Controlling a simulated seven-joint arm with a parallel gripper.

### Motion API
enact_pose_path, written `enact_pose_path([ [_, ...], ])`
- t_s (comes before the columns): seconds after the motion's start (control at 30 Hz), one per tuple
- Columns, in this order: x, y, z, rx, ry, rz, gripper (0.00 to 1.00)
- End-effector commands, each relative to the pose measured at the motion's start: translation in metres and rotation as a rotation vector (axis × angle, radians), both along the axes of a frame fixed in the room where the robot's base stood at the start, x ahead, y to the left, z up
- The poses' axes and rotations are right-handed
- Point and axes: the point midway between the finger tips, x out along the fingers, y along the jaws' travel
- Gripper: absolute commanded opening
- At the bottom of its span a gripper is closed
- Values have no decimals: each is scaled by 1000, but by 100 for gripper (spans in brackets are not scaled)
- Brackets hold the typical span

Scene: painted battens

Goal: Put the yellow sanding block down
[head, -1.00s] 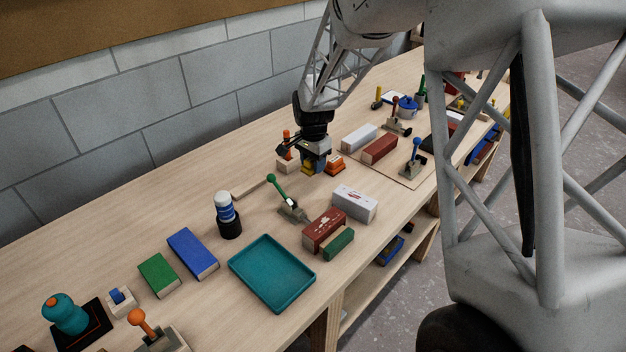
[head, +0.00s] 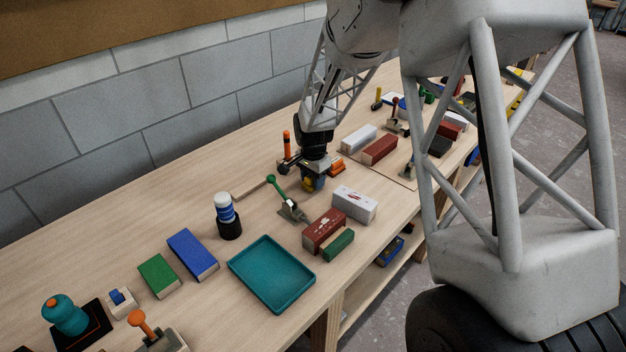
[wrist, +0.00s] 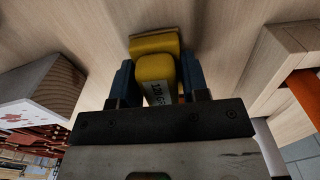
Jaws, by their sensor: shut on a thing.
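My gripper (head: 314,184) is shut on the yellow sanding block (head: 308,185), low over the light wooden bench. In the wrist view the yellow sanding block (wrist: 155,68) sits between the two blue fingers of my gripper (wrist: 155,82), with a pale "120" label on its near side. The bench surface lies right behind it. I cannot tell whether the block touches the bench. In the head view the gripper hides much of the block.
A green-handled tool (head: 281,193) stands left of the gripper, a white block (head: 354,204) in front and an orange thing (head: 337,167) behind it to the right. A teal tray (head: 270,274) lies nearer.

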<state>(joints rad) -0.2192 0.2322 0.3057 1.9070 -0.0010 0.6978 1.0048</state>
Motion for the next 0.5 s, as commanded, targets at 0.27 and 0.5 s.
enact_pose_path([
  [0.27,0,0,-3,0,-1,0,20],
  [0.5,0,0,-6,0,-1,0,43],
])
